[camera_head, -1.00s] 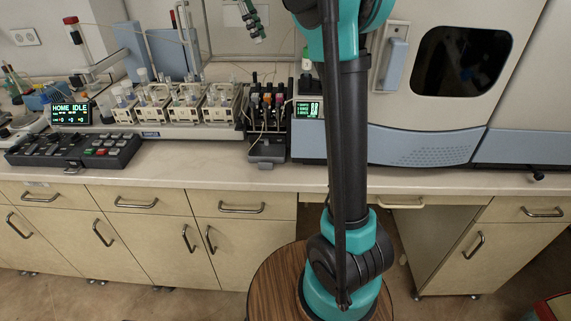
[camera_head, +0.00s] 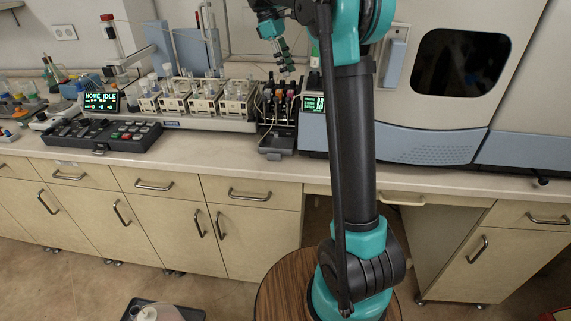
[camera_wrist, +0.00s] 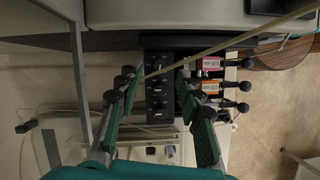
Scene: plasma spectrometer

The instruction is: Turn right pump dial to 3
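The black pump (camera_head: 276,142) stands on the bench, with tubes and coloured cassettes on top. In the wrist view its dark panel (camera_wrist: 160,45) carries a column of small black knobs (camera_wrist: 157,88); their markings are too small to read, and I cannot tell which is the right pump dial. My gripper (camera_head: 287,68) is above the pump in the head view. In the wrist view my gripper (camera_wrist: 157,75) is open and empty, its two green fingers apart on either side of the knob column. I see no contact with a knob.
Pink (camera_wrist: 209,62) and orange (camera_wrist: 209,88) labelled cassettes with black levers sit right of the knobs. A thin tube (camera_wrist: 230,42) crosses the panel. A sample rack (camera_head: 203,103), a keypad (camera_head: 103,134) and the spectrometer (camera_head: 430,143) flank the pump.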

